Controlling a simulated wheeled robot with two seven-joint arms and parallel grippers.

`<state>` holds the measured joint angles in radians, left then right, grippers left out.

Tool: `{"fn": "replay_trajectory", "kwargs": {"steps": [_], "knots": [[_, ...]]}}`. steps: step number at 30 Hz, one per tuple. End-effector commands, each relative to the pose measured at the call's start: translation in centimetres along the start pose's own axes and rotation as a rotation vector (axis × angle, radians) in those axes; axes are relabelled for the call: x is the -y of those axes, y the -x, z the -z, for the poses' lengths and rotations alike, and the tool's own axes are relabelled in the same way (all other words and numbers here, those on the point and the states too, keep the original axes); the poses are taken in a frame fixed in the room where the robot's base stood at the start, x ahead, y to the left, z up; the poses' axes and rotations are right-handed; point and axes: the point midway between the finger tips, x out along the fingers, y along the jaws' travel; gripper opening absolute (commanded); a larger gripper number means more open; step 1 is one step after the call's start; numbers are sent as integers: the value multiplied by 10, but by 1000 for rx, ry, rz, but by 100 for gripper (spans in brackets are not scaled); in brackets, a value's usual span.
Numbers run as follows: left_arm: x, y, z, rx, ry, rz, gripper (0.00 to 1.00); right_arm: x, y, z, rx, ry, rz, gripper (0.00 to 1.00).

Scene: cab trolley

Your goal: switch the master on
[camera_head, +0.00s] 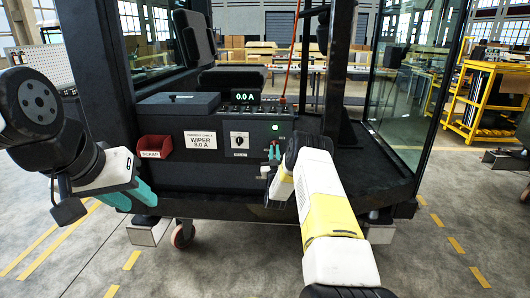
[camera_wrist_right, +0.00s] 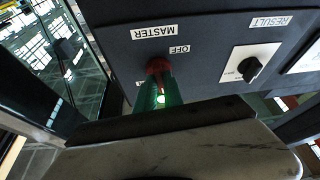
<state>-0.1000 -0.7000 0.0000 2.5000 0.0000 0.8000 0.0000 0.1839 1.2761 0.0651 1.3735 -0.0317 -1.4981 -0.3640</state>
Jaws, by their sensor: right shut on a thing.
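The red master switch (camera_wrist_right: 157,66) is on the dark control box, beside the labels MASTER and OFF, which appear upside down in the right wrist view. My right gripper (camera_head: 274,153) is at the right part of the box front. Its teal fingers (camera_wrist_right: 160,95) are shut on the red switch and cover part of it. The word at the switch's other end is not readable, and the exact turn of the handle is partly hidden. My left gripper (camera_head: 132,198) hangs empty in front of the cab's left side, away from the box; its finger gap is unclear.
The control box (camera_head: 195,180) carries a 0.0 A display (camera_head: 245,97), a lit green lamp (camera_head: 275,127), a result knob (camera_head: 239,140) and a WIPER 8.0 A card (camera_head: 200,140). A red scrap bin (camera_head: 154,147) hangs at its left. The cab's glass door (camera_head: 405,85) stands right.

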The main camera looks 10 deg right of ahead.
Motion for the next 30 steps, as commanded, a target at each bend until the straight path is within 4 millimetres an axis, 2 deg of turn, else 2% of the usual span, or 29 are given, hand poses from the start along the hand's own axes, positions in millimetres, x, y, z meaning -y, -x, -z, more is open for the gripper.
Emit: {"fn": "replay_trajectory", "kwargs": {"steps": [9,26,27,29,30], "knots": [[0,0,0,0,0,0,36,1,2,-2,4,-112,-47,0],[0,0,0,0,0,0,36,1,2,-2,6,-136,-57,0],[0,0,0,0,0,0,36,1,2,-2,6,-136,-57,20],[0,0,0,0,0,0,36,1,1,-2,5,-136,-57,32],[0,0,0,0,0,0,36,1,1,-2,4,-135,-57,34]]}}
